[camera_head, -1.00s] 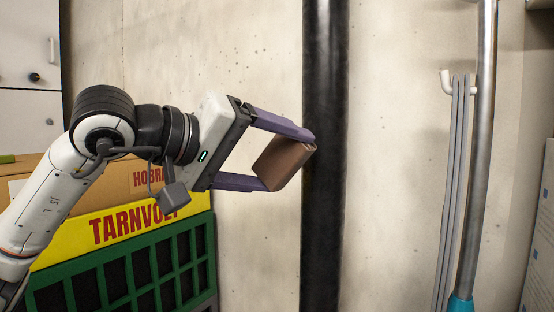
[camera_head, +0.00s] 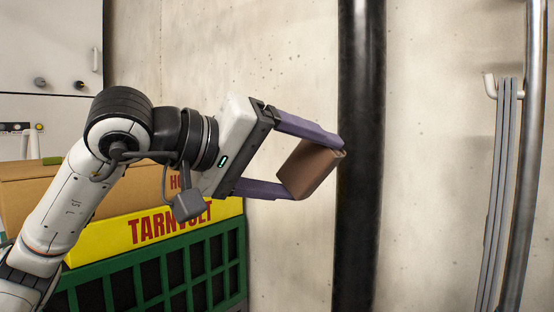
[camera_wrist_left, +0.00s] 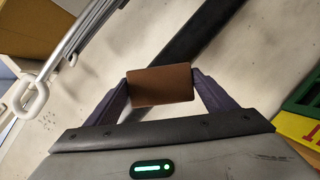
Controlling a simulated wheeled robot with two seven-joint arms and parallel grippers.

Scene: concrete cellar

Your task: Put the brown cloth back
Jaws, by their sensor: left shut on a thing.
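The brown cloth (camera_head: 309,170) is a small, folded, block-like brown piece. My left gripper (camera_head: 312,168) is shut on it, with one purple finger at each end of the cloth. The cloth is held up in the air, tilted, in front of the wall and close to the black pipe in the picture. In the left wrist view the cloth (camera_wrist_left: 160,85) spans the space between the two fingertips of the gripper (camera_wrist_left: 161,88). My right gripper is not in view.
A black vertical pipe (camera_head: 361,240) runs down the concrete wall. At left, a green crate (camera_head: 150,282), a yellow TARNVOLT box (camera_head: 150,228) and a cardboard box (camera_head: 40,195) stand below white cabinets (camera_head: 50,60). At right, grey straps (camera_head: 500,180) hang from a white hook (camera_head: 489,85) beside a metal pole (camera_head: 530,160).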

